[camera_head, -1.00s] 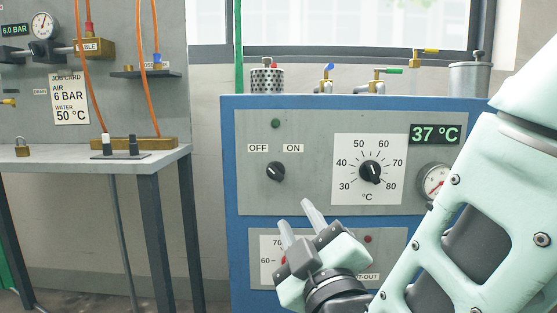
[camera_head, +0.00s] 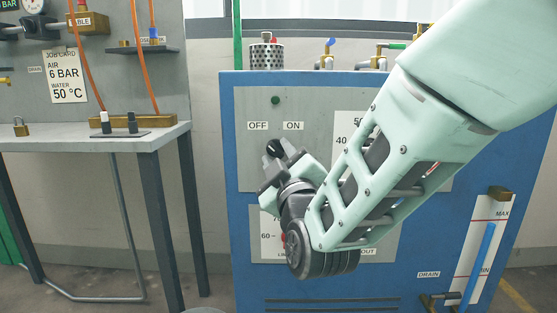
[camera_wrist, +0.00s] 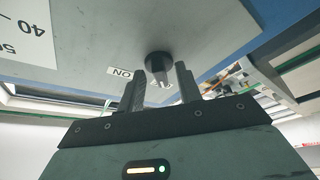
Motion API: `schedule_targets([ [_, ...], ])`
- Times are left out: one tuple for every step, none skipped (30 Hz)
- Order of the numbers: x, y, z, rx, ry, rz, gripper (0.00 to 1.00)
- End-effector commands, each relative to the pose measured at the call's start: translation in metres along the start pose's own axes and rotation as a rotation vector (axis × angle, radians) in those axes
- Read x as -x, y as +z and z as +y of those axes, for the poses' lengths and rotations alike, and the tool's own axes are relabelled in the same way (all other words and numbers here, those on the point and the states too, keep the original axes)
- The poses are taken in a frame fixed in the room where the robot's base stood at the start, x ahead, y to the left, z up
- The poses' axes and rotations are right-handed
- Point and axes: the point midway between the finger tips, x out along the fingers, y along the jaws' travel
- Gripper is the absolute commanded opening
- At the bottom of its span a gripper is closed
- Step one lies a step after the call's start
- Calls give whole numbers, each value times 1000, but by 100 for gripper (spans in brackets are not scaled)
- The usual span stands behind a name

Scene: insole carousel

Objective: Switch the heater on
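The heater's black OFF/ON knob (camera_head: 273,147) sits on the grey panel (camera_head: 250,178) of the blue cabinet, under the OFF label (camera_head: 258,126) and the ON label (camera_head: 293,126). My gripper (camera_head: 278,160) is right at the knob from below and partly covers it. In the wrist view the knob (camera_wrist: 158,64) shows at the gap between my two fingertips (camera_wrist: 160,82). The fingers are apart, with space visible between them; contact with the knob cannot be told. A small dark green lamp (camera_head: 275,100) is above the knob and looks unlit.
My forearm hides most of the temperature dial (camera_head: 345,128) and the display. A steel bench (camera_head: 90,142) stands at the left. Valves (camera_head: 326,58) sit on top of the cabinet. A level gauge (camera_head: 485,245) and drain valve (camera_head: 438,300) are at lower right.

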Motion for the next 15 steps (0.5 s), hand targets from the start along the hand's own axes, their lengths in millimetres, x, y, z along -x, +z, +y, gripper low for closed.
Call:
schedule_targets([
  [-1, 0, 0, 0, 0, 0, 35],
  [-1, 0, 0, 0, 0, 0, 35],
  [-1, 0, 0, 0, 0, 0, 35],
  [-1, 0, 0, 1, 0, 0, 35],
  [-1, 0, 0, 1, 0, 0, 35],
  [-1, 0, 0, 1, -1, 0, 35],
  [-1, 0, 0, 0, 0, 0, 35],
  [-1, 0, 0, 1, 0, 0, 32],
  [-1, 0, 0, 0, 0, 0, 21],
  [-1, 0, 0, 0, 0, 0, 12],
  [-1, 0, 0, 0, 0, 0, 4],
  [-1, 0, 0, 0, 0, 0, 0],
  [-1, 0, 0, 0, -1, 0, 0],
  [-1, 0, 0, 0, 0, 0, 0],
  [-1, 0, 0, 0, 0, 0, 0],
])
